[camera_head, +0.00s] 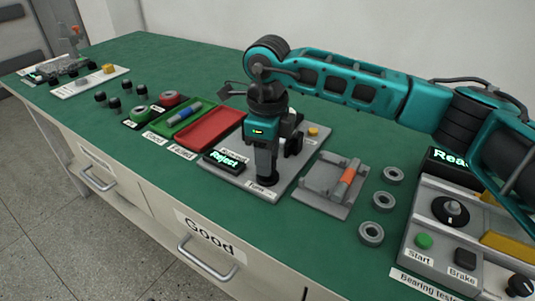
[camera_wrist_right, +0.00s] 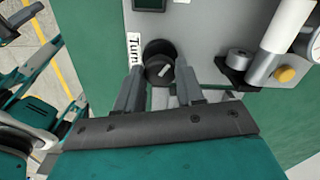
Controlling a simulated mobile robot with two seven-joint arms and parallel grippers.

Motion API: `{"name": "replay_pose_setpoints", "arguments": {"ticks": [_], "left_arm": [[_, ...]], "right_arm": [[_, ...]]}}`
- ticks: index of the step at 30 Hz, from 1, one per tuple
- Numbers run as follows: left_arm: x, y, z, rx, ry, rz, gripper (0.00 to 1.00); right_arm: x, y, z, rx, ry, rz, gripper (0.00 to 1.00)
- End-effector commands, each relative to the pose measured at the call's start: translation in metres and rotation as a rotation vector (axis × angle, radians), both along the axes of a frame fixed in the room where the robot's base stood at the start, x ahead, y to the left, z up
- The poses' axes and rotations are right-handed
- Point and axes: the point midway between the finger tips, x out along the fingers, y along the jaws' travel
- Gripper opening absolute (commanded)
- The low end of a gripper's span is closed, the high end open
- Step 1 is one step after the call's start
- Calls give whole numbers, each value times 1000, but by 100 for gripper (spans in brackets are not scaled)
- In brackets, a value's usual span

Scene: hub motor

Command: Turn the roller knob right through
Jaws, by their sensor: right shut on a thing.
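The roller knob (camera_wrist_right: 160,62) is a round black knob with a light pointer mark, on a grey station plate (camera_wrist_right: 215,25) beside a label starting "Turn". In the head view the knob (camera_head: 267,180) sits at the front of that plate, partly covered by my gripper. My right gripper (camera_head: 267,170) points straight down over it. In the right wrist view the fingers (camera_wrist_right: 160,75) stand on either side of the knob, shut on it.
A "Reject" display (camera_head: 223,161) stands just left of the knob. A red tray (camera_head: 211,128) and green tray (camera_head: 182,118) lie further left. A grey fixture (camera_head: 326,200) with an orange piece, several grey rings (camera_head: 371,233) and the bearing tester (camera_head: 440,262) are to the right.

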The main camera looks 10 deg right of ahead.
Motion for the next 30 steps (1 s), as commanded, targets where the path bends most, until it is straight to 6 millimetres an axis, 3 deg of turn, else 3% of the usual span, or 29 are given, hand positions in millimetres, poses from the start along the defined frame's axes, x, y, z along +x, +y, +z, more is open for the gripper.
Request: {"name": "replay_pose_setpoints", "arguments": {"ticks": [30], "left_arm": [[1,1,12,5,-2,-3,43]], "right_arm": [[0,0,0,-1,1,-949,7]]}}
